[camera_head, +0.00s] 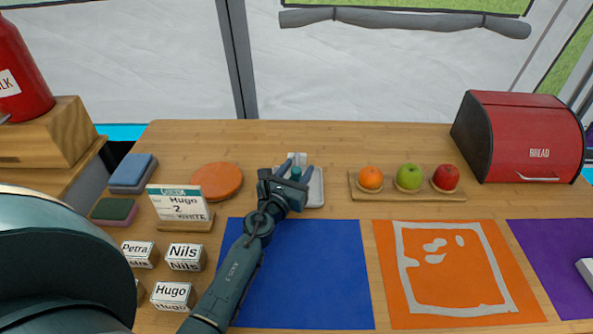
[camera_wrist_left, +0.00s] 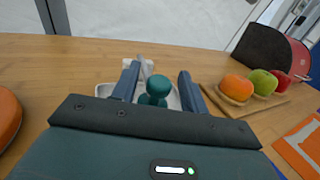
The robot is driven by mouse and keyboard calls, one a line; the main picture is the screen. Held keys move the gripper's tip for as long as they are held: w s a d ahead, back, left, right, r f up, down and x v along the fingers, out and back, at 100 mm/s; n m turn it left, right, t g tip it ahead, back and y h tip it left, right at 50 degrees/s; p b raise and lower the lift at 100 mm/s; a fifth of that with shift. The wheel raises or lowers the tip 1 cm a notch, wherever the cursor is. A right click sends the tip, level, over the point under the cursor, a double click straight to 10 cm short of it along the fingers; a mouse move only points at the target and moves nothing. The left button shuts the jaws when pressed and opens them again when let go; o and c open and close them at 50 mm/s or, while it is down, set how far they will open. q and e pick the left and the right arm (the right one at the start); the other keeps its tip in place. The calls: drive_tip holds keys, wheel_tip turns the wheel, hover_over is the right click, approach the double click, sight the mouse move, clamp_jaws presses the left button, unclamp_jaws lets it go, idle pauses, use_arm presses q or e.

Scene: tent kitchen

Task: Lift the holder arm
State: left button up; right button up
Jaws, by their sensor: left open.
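The holder is a small light-grey tray-like base (camera_head: 316,187) with a teal round knob (camera_head: 296,173) on an arm, near the middle of the wooden table. In the left wrist view the teal knob (camera_wrist_left: 157,87) stands above the pale base (camera_wrist_left: 104,90), with a thin grey bar behind it. My left gripper (camera_head: 296,170) is open over the holder, one blue-grey finger on each side of the knob. In the left wrist view a gap shows between the knob and the right finger; contact on the left side is unclear. The gripper hides part of the base. My right gripper is out of view.
Right of the holder is a wooden board (camera_head: 355,194) with an orange, a green apple and a red apple. An orange-brown disc (camera_head: 216,181) and name sign (camera_head: 180,203) are left. A blue mat (camera_head: 310,280) lies in front. A red bread box (camera_head: 525,135) stands at right.

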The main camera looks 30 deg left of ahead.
use_arm(q)
clamp_jaws()
idle(0.5)
